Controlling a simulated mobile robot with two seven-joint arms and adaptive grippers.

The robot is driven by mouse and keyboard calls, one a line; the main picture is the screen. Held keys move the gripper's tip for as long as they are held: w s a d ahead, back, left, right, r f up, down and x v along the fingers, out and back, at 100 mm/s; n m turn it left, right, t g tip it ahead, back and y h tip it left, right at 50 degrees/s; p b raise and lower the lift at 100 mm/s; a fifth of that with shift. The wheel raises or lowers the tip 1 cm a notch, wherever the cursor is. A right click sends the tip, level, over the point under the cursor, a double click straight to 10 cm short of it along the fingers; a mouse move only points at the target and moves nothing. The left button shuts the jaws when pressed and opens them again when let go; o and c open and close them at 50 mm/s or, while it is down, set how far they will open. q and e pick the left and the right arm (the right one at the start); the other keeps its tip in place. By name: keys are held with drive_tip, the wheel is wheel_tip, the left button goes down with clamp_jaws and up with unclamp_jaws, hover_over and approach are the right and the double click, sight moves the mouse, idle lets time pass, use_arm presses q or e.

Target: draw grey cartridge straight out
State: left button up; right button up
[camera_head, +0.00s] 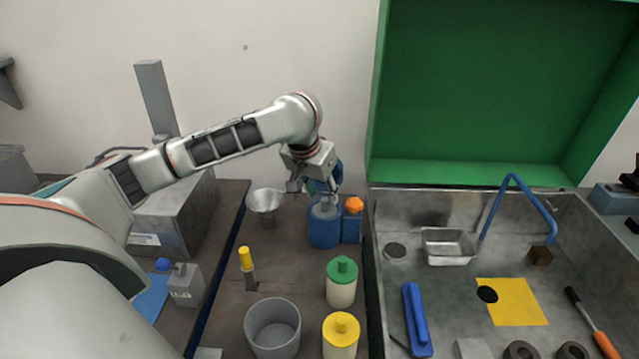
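A blue cylindrical holder (324,232) stands on the brown bench, just left of the metal sink unit. A grey piece (324,210), which looks like the cartridge, sits upright in the top of the holder. A smaller blue block with an orange knob (353,205) stands against the holder's right side. My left gripper (318,190) points down directly above the holder, at the top of the grey piece. Its fingers are small and partly hidden by the wrist, so I cannot tell whether they touch or grip the piece. My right gripper is out of view.
A metal funnel (266,203) stands close left of the holder. In front are a green-capped jar (341,283), a yellow-capped jar (341,338), a grey bucket (272,328) and a yellow-topped tool (246,262). A green cabinet (480,90) rises at the back right.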

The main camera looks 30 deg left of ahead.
sight(322, 210)
use_arm(q)
drive_tip(key=shift+x, duration=1.3)
clamp_jaws()
drive_tip(key=shift+r, duration=0.15)
